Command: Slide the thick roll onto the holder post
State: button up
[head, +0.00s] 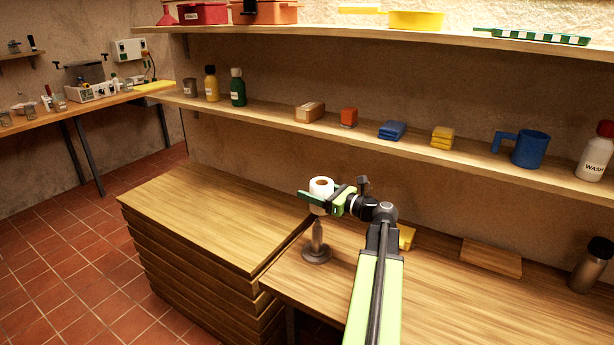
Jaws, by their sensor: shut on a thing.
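The thick roll (321,185) is white with a brown core and sits between the jaws of my gripper (318,200). My gripper is green and shut on the roll, above the wooden table. The holder post (317,240) is a grey metal post on a round base, standing near the table's left edge. The roll is in line with the top of the post in this view. The post's upper tip is hidden behind the roll and gripper, so I cannot tell whether the roll is around it or above it.
A stack of wooden boards (215,215) stands left of the table. On the table are a wooden board (491,258), a yellow item (406,238) partly behind my arm, and a dark bottle (592,265) at right. A shelf (270,116) with several items runs along the wall above.

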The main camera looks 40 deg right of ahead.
jog(key=shift+a+r, duration=0.6)
jog(key=shift+a, duration=0.25)
jog(key=shift+f, duration=0.1)
notch_tip(320, 180, down, 6)
jog(key=b, duration=0.5)
jog(key=shift+r+b, duration=0.2)
jog(key=shift+b, duration=0.15)
notch_tip(320, 180, down, 6)
jog(key=b, duration=0.6)
dwell(5.0)
